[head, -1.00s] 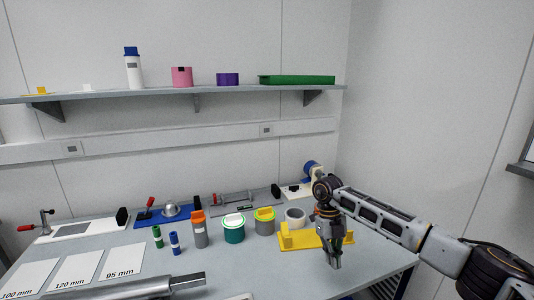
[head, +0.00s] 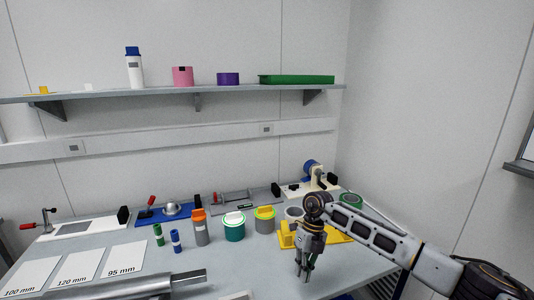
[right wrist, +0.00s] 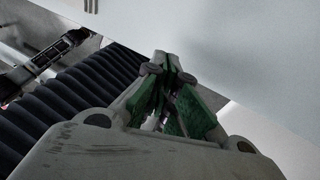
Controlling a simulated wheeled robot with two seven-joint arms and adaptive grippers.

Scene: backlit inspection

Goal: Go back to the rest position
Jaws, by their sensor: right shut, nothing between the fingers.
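My right gripper (head: 305,272) points down over the front right part of the grey table (head: 262,262), in front of the yellow stand (head: 287,238). It is shut and holds nothing. In the right wrist view its fingers (right wrist: 172,72) with green pads meet at the tips, with a plain pale surface beyond them. My right arm reaches in from the lower right of the head view and covers part of the yellow stand. My left gripper is not in view.
A grey bottle with an orange cap (head: 200,230), a teal tub (head: 234,228), a yellow-lidded grey tub (head: 264,222) and a white ring (head: 293,213) stand left of and behind the gripper. A green-topped round thing (head: 351,200) shows behind my arm. White cards lie at left.

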